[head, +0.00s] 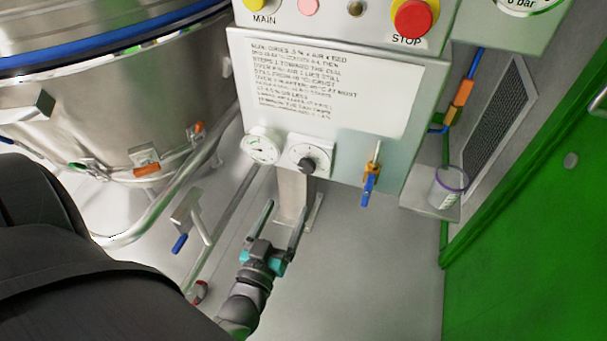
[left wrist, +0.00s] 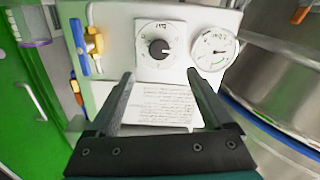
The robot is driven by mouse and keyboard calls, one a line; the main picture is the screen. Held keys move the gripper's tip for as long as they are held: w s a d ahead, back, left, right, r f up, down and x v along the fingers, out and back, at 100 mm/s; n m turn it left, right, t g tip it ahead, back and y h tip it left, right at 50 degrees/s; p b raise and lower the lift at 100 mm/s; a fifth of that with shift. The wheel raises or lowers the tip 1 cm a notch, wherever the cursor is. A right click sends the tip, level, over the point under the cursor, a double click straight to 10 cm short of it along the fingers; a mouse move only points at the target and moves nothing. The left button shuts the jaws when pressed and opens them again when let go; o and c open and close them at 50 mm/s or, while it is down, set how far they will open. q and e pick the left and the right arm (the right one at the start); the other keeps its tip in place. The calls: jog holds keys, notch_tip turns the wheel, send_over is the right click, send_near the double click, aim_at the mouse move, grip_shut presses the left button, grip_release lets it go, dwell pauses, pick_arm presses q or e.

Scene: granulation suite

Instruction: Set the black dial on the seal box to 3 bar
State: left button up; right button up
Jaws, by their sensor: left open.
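The seal box (head: 350,160) is a pale cabinet with a printed notice on its front. The black dial (head: 308,165) sits low on that front, on a white square plate with a scale. In the left wrist view the black dial (left wrist: 158,48) shows beyond and between my fingers. Its exact setting is too small to read. A round gauge (head: 262,146) is beside the dial plate. My left gripper (head: 284,220) is open and empty, below and apart from the dial. It also shows in the left wrist view (left wrist: 160,82). My right gripper is not seen.
A valve with a blue lever (head: 369,185) hangs right of the dial. A red STOP button (head: 412,20) is above. A steel vessel (head: 110,90) with pipes stands left. A small cup (head: 447,187) sits on a side shelf by the green door (head: 540,200).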

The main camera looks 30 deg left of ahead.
aim_at(305, 169)
pick_arm(q)
jog(key=b+x, duration=0.2)
jog(key=x, duration=0.8)
jog(key=shift+w+f+b, duration=0.1)
jog(key=shift+w+b, duration=0.1)
jog(key=shift+b, duration=0.1)
jog(key=shift+x, duration=0.85)
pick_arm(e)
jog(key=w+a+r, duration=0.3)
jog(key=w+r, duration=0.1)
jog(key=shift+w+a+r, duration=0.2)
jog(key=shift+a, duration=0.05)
pick_arm(q)
jog(key=shift+d, duration=0.1)
grip_shut()
